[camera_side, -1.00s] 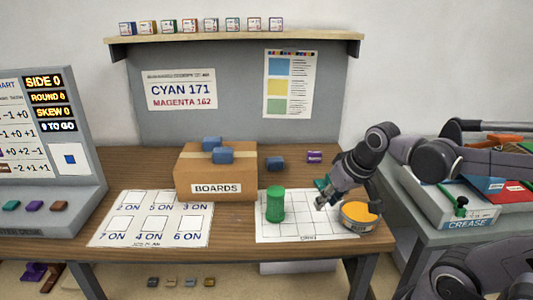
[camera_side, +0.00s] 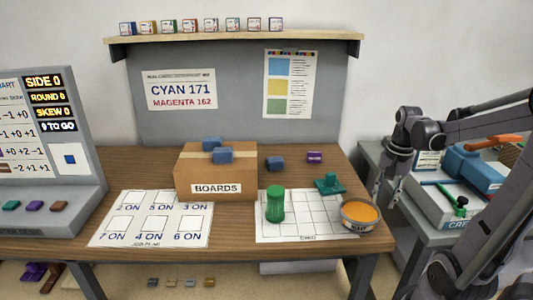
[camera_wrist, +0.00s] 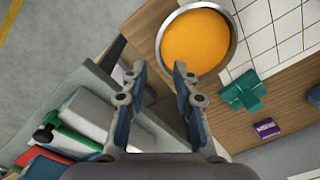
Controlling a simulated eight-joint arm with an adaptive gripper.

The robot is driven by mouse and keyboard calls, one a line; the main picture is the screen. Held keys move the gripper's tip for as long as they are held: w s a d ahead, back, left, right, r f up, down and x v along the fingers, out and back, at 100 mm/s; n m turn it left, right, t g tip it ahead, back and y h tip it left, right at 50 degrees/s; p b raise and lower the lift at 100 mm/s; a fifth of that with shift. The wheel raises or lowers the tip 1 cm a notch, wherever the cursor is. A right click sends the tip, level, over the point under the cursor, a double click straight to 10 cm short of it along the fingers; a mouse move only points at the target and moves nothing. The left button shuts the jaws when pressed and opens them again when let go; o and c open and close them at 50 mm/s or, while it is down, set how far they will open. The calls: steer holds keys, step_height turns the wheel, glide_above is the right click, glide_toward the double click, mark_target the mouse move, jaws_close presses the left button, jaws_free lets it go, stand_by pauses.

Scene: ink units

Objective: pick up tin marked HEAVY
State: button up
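A round, open tin of orange ink (camera_side: 361,222) stands at the front right of the table, at the right edge of the white grid sheet. Its side label is too small to read with certainty. In the wrist view the tin (camera_wrist: 196,42) is at the top, beyond my fingertips and a little to the right. My gripper (camera_wrist: 160,75) is open, with nothing between its fingers. It is apart from the tin, over the gap between the table and the side bench. In the side view my arm hangs to the right of the tin.
A purple box (camera_side: 314,157) and a blue piece (camera_side: 275,163) lie behind. The BOARDS carton (camera_side: 217,174) stands left. A side bench holds a tray (camera_side: 432,205).

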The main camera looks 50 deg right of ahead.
mark_target(378, 215)
steer(key=shift+w+a+f, duration=0.1)
steer(key=shift+a+f, duration=0.05)
steer(key=shift+f, duration=1.85)
steer(key=shift+w+a+f, duration=0.1)
steer(key=shift+a+f, duration=0.05)
steer(key=shift+f, duration=1.85)
steer(key=shift+c, duration=0.3)
jaws_close()
